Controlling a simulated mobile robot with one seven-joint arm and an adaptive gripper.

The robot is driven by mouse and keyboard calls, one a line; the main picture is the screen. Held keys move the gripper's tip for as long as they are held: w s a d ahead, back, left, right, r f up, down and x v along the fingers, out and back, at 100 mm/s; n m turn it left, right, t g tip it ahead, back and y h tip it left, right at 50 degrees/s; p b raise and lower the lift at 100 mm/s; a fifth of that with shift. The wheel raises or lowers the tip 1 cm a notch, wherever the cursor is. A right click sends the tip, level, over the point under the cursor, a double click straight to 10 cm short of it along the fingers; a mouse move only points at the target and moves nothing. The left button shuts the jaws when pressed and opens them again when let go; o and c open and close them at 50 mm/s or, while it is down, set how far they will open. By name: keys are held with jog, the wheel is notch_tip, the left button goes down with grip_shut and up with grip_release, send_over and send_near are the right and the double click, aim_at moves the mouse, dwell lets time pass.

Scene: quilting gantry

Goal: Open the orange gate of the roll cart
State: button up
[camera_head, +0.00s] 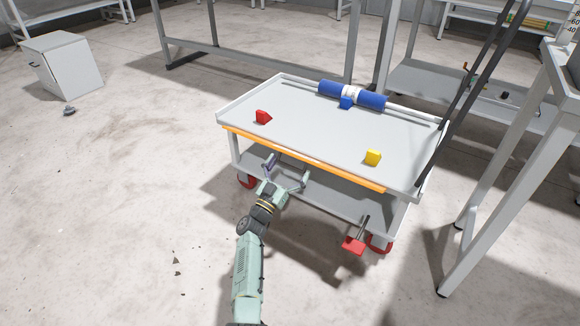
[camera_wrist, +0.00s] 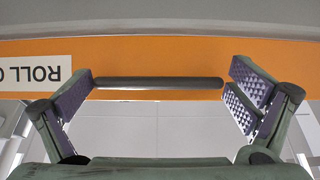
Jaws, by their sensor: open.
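The roll cart (camera_head: 320,125) stands in the middle of the head view. Its orange gate (camera_head: 345,174) runs along the near edge of the top deck and looks closed. In the wrist view the gate (camera_wrist: 200,55) fills a wide band, with an upside-down white label at left and a dark horizontal bar handle (camera_wrist: 158,82). My gripper (camera_head: 287,170) is open in front of the gate. In the wrist view my gripper (camera_wrist: 162,78) has one finger near each end of the handle. I cannot tell whether either finger touches it.
On the deck are a red block (camera_head: 263,117), a yellow block (camera_head: 373,158) and a blue roll (camera_head: 352,95) on a rod. A red pedal (camera_head: 354,245) sticks out low at the cart's front right. A grey frame leg (camera_head: 500,190) stands at right. The floor at left is mostly clear.

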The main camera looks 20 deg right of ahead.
notch_tip(320, 180, up, 10)
dwell(0.5)
